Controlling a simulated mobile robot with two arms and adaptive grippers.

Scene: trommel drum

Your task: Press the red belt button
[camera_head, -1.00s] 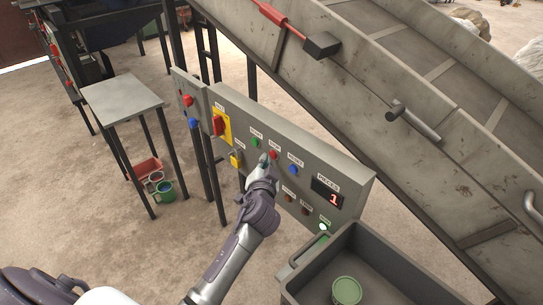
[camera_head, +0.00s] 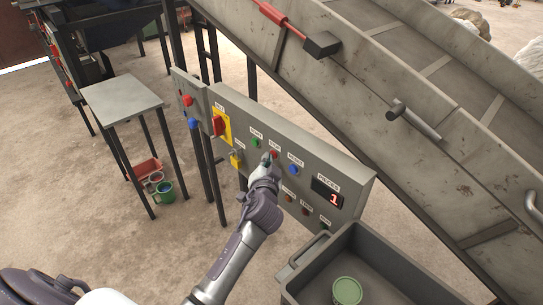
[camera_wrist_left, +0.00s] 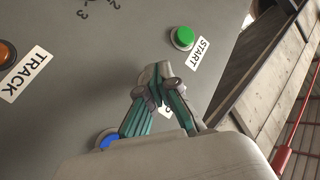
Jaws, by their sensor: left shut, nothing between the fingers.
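The red belt button (camera_head: 274,154) sits on the grey control panel (camera_head: 335,170), under a small label, between the green START button (camera_head: 256,142) and a blue button (camera_head: 293,169). My left gripper (camera_head: 266,160) is shut and empty, its fingertips right at the red button. I cannot tell whether they touch it. In the left wrist view the closed fingertips (camera_wrist_left: 157,78) point at the panel and hide the red button. The green START button (camera_wrist_left: 183,38) shows beyond them. My right gripper is not in view.
A display (camera_head: 327,194) reads 1. A yellow and red switch (camera_head: 220,125) is left on the panel. A grey bin (camera_head: 365,245) holding a green can (camera_head: 346,291) stands below right. The inclined conveyor (camera_head: 390,100) rises behind. A small table (camera_head: 122,93) stands left.

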